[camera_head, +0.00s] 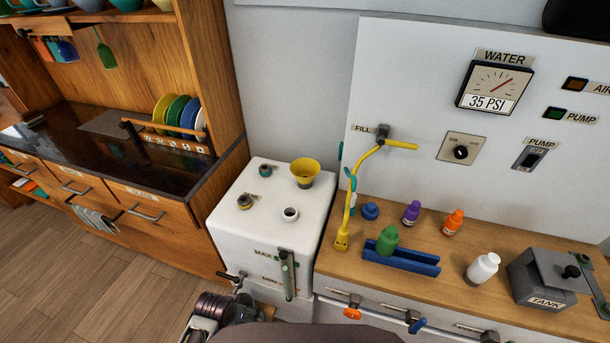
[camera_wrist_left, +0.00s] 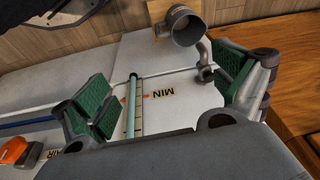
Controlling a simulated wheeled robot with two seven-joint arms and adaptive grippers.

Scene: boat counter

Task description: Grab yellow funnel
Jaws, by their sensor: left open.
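The yellow funnel (camera_head: 304,171) stands wide mouth up on top of the white tank (camera_head: 225,217), near its back right corner. My left gripper (camera_wrist_left: 164,92) is open in the left wrist view, with green-padded fingers spread apart and nothing held. It faces the tank's front, where the level gauge tube (camera_wrist_left: 131,105) and the MIN label (camera_wrist_left: 163,94) show between the fingers. In the head view, metal parts of my left arm show at the bottom, low in front of the tank and below the funnel. The funnel is not in the left wrist view. My right gripper is not seen.
A yellow filling pipe (camera_head: 352,190) rises at the right. A tap (camera_head: 232,277) sticks out of the tank's front. Bottles and a blue rack (camera_head: 402,262) stand on the wooden counter (camera_head: 450,275).

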